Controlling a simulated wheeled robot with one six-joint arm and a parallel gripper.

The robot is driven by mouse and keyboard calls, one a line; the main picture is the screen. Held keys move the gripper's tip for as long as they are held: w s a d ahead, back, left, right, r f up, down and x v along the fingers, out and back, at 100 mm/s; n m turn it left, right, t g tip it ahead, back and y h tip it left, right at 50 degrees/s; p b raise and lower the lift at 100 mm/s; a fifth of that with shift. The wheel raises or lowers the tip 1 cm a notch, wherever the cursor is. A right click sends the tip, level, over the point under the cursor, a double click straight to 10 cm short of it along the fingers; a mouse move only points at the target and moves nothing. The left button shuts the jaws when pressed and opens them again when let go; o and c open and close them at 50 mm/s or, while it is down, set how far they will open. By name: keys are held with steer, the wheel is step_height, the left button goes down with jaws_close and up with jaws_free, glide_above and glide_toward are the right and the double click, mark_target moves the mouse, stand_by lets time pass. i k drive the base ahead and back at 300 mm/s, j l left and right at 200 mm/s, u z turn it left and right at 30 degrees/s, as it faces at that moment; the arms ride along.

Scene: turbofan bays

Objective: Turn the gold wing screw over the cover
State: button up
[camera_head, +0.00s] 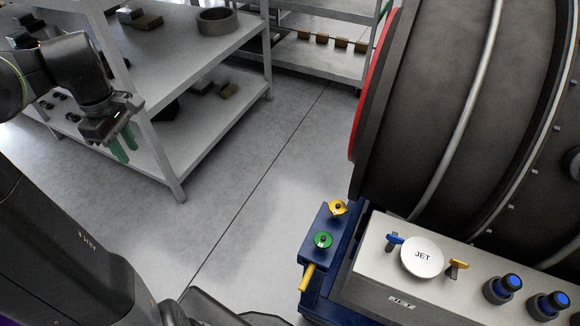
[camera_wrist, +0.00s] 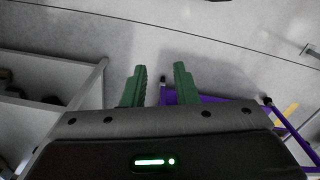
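The gold wing screw (camera_head: 457,267) sits on the light panel (camera_head: 385,284), just right of the round white cover marked JET (camera_head: 422,256). A blue wing screw (camera_head: 394,241) stands at the cover's left side. My gripper (camera_head: 120,150) is far off at the upper left, beside the shelves, with its green fingers pointing down. The cover and screws are not in the wrist view.
Two dark knobs with blue tops (camera_head: 510,282) stand right of the gold screw. A blue block (camera_head: 318,258) with a green knob (camera_head: 323,240) is left of the panel. The large engine (camera_head: 440,110) rises behind. Grey shelves (camera_head: 190,75) stand at upper left; floor between is clear.

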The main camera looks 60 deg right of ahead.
mark_target(452, 271)
steer(key=k+l+z, duration=0.15)
steer(key=k, duration=0.35)
steer(key=k+l+z, duration=0.15)
steer(key=k, duration=0.35)
steer(key=k+l+z, duration=0.15)
steer(key=k+l, duration=0.25)
steer(key=k+l+z, duration=0.1)
steer(key=k+l, duration=0.25)
steer(key=k, duration=0.2)
